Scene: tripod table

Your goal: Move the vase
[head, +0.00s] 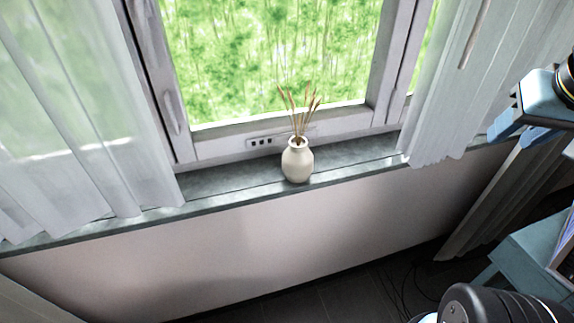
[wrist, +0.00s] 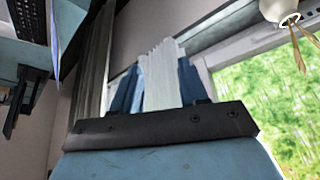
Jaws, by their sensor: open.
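A cream, round-bellied vase (head: 297,163) with several dry brown stems stands upright on the grey window sill (head: 235,187) in the head view. In the wrist view the vase (wrist: 279,9) is at the top right corner, partly cut off, with its stems pointing down. My gripper (head: 507,128) is at the right edge of the head view, well to the right of the vase and apart from it. Its blue fingers show in the wrist view (wrist: 157,80), open, with white curtain seen between them. Nothing is held.
A sheer white curtain (head: 75,120) hangs over the left sill. Another white curtain (head: 447,100) hangs between the vase and my gripper in the head view. A window frame (head: 225,148) stands behind the vase. A blue-grey table (head: 530,255) is at lower right. Sill beside the vase is bare.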

